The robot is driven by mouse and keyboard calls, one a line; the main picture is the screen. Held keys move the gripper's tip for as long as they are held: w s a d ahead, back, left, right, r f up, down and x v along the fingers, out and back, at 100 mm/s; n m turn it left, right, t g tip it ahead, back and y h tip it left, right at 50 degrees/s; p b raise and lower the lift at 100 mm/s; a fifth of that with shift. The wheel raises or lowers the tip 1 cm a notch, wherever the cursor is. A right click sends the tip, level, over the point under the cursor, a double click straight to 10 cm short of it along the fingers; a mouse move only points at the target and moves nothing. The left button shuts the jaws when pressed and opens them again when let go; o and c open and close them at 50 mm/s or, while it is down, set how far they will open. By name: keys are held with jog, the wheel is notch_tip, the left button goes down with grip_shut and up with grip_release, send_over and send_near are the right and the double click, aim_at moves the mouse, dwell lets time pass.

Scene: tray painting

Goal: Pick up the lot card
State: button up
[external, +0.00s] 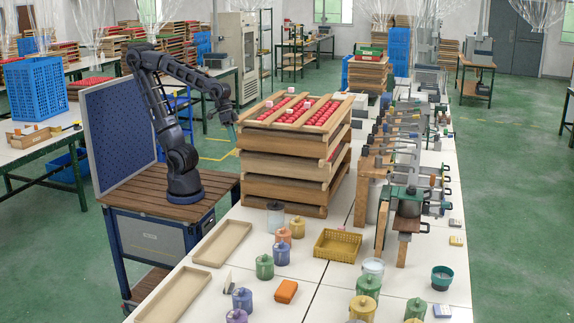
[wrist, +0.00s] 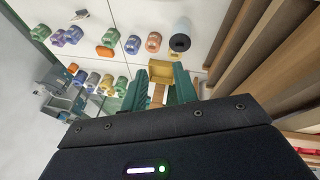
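A small pale card (external: 228,281), which may be the lot card, stands on the white table between the beige trays and the jars. In the wrist view a small pale piece (wrist: 80,14) near the top left seems to be the same card. Any writing on it is too small to read. My gripper (external: 233,133) is high, left of the wooden tray stack and well away from the card. In the wrist view its two green fingers (wrist: 160,88) are apart, with nothing visibly held between them.
Several colored jars (external: 264,267) and an orange block (external: 286,291) stand near the card. Two beige trays (external: 223,243) lie left of it. A yellow basket (external: 338,245) sits farther right. The tall wooden tray stack (external: 290,167) stands beside my gripper.

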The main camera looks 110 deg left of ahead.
jog(key=w+d+f+n+g+h, duration=0.15)
jog(key=w+d+f+n, duration=0.25)
jog(key=w+d, duration=0.55)
jog(key=n+g+h, duration=0.1)
jog(key=n+g, duration=0.1)
jog(key=n, duration=1.1)
send_over(228, 288)
jog(key=s+a, duration=0.1)
jog(key=a, duration=0.2)
notch_tip(228, 288, down, 32)
jog(key=shift+s+d+r, duration=0.1)
jog(key=shift+s+d, duration=0.05)
jog(key=shift+w+x, duration=0.2)
jog(key=shift+x, duration=1.1)
jog(key=shift+w+x, duration=0.2)
jog(key=shift+x, duration=1.1)
jog(key=shift+f, duration=0.3)
grip_shut()
